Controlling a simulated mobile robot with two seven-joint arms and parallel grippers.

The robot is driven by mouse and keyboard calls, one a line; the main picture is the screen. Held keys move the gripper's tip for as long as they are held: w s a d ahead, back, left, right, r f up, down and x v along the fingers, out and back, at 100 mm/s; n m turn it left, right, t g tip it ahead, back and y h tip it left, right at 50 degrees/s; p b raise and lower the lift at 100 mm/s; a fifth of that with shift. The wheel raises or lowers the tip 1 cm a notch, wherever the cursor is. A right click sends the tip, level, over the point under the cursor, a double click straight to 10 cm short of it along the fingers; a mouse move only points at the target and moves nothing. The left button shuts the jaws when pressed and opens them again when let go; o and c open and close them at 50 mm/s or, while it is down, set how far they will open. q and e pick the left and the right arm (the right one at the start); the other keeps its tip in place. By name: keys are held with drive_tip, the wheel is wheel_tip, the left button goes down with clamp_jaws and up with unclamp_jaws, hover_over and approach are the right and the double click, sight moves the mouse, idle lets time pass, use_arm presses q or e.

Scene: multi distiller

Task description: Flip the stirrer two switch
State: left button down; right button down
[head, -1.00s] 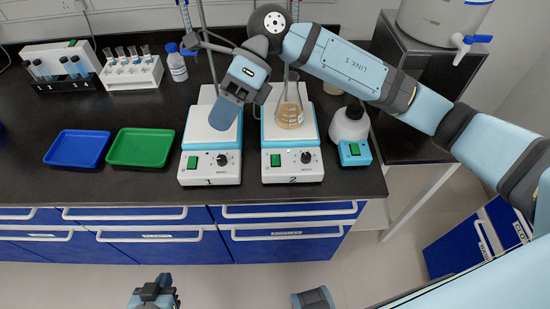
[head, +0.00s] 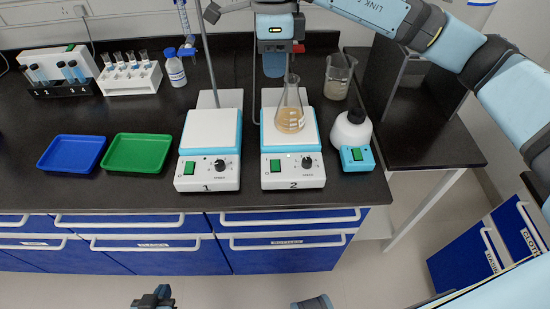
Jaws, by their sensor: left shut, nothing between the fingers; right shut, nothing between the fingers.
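Stirrer two (head: 293,180) is the white and blue unit marked "2" on the black bench. Its green switch (head: 275,166) is on the front panel, left of a black knob, and is unobstructed. Whether it is on or off I cannot tell. A flask of tan liquid (head: 290,118) stands on its plate. My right gripper (head: 275,66) is shut and empty, behind and above the flask in the picture, with its arm coming from the upper right. My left gripper (head: 154,298) is shut and empty at the bottom edge, in front of the drawers, well away from the stirrer.
Stirrer one (head: 208,180) stands just left, with a metal rod behind it. A round white vessel on a blue base (head: 352,135) and a beaker (head: 338,77) are to the right. Green (head: 137,153) and blue (head: 72,153) trays lie left. The bench front is clear.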

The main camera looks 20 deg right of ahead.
sight(275, 167)
drive_tip(key=s+f, duration=0.1)
drive_tip(key=f, duration=0.6)
drive_tip(key=f+p, duration=0.1)
drive_tip(key=f, duration=0.7)
drive_tip(key=s+f, duration=0.1)
drive_tip(key=f, duration=0.7)
drive_tip(key=shift+s+a+f, duration=0.25)
drive_tip(key=shift+s+a, duration=0.1)
drive_tip(key=shift+a, duration=0.05)
drive_tip(key=shift+f, duration=0.15)
